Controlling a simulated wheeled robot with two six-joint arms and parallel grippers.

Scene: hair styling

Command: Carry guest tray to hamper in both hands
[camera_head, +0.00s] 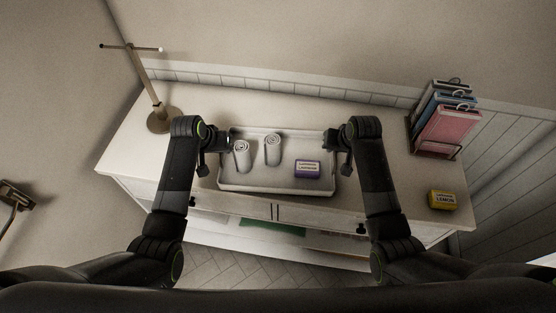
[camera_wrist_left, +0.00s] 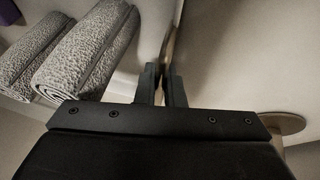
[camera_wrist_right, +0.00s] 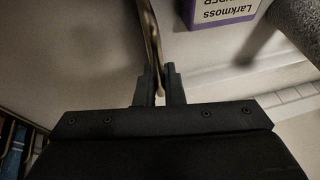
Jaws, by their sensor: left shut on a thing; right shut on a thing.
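The guest tray (camera_head: 277,184) is a pale rectangular tray on the white dresser top, or just above it; I cannot tell which. It holds two rolled grey towels (camera_head: 242,155) (camera_head: 272,151) at the left and a purple and white lavender box (camera_head: 308,169) at the right. My left gripper (camera_head: 229,142) is shut on the tray's left end. Its fingers (camera_wrist_left: 165,88) pinch the rim in the left wrist view. My right gripper (camera_head: 330,142) is shut on the tray's right end, with the rim between its fingers (camera_wrist_right: 159,88) in the right wrist view. No hamper is recognisable.
A wooden T-shaped stand (camera_head: 158,118) is at the dresser's back left. A rack of folders (camera_head: 447,130) is at the right, with a yellow lemon box (camera_head: 443,200) in front. A tiled wall strip runs behind. Tiled floor (camera_head: 240,266) lies in front.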

